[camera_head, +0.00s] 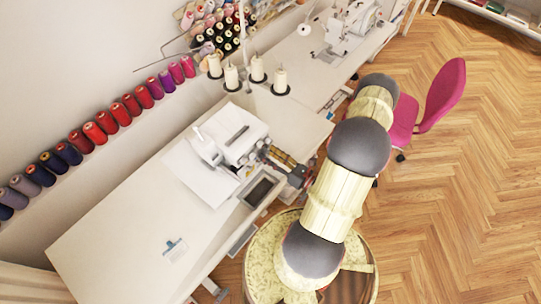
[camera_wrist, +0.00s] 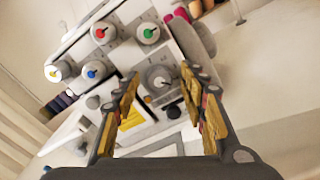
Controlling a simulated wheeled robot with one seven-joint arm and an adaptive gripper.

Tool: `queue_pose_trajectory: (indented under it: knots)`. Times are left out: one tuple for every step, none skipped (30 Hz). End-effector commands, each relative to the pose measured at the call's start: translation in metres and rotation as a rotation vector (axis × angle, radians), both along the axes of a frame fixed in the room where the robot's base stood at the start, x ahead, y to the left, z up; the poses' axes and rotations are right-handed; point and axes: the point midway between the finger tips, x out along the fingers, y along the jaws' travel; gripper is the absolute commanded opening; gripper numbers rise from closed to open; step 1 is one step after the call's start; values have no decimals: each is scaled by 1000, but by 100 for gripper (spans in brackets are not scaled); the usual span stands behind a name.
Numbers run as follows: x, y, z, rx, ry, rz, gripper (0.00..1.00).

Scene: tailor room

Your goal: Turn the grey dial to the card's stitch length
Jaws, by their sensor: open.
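The sewing machine (camera_head: 236,136) is white and stands on the long white table. In the wrist view its front carries several dials: one with a yellow centre (camera_wrist: 54,73), one blue (camera_wrist: 92,71), one red (camera_wrist: 101,33) and one green (camera_wrist: 148,33). A plain grey dial (camera_wrist: 158,79) with a dark pointer sits lower, just beyond and between my fingertips. My gripper (camera_wrist: 160,84) is open, with one finger on each side of that dial; contact cannot be told. It also shows beside the machine in the head view (camera_head: 278,160). I cannot read any card.
A small white item with a blue clip (camera_head: 175,248) lies on the table (camera_head: 120,230), perhaps a card. A dark-screened tray (camera_head: 259,191) is at the table edge. White thread cones (camera_head: 231,77) stand behind the machine. A pink chair (camera_head: 443,95) is right of my arm.

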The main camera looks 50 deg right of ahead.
Motion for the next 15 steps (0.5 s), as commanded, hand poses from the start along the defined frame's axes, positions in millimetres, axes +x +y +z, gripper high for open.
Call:
queue_pose_trajectory:
  knots:
    - [0, 0, 0, 0, 0, 0, 42]
    - [0, 0, 0, 0, 0, 0, 42]
    - [0, 0, 0, 0, 0, 0, 42]
    - [0, 0, 0, 0, 0, 0, 42]
    - [-1, 0, 0, 0, 0, 0, 42]
    - [-1, 0, 0, 0, 0, -1, 42]
    - [-3, -1, 0, 1, 0, -1, 42]
    - [-4, -1, 0, 1, 0, -2, 42]
    - [-7, -2, 0, 1, 1, -3, 42]
    - [-9, -2, 0, 1, 1, -3, 42]
    - [-12, -2, 0, 1, 1, -4, 42]
    - [-17, -3, 0, 2, 2, -5, 42]
    - [-20, -3, 0, 2, 1, -5, 42]
    - [-24, -4, 0, 2, 1, -5, 42]
    - [-29, -4, 0, 2, 0, -6, 42]
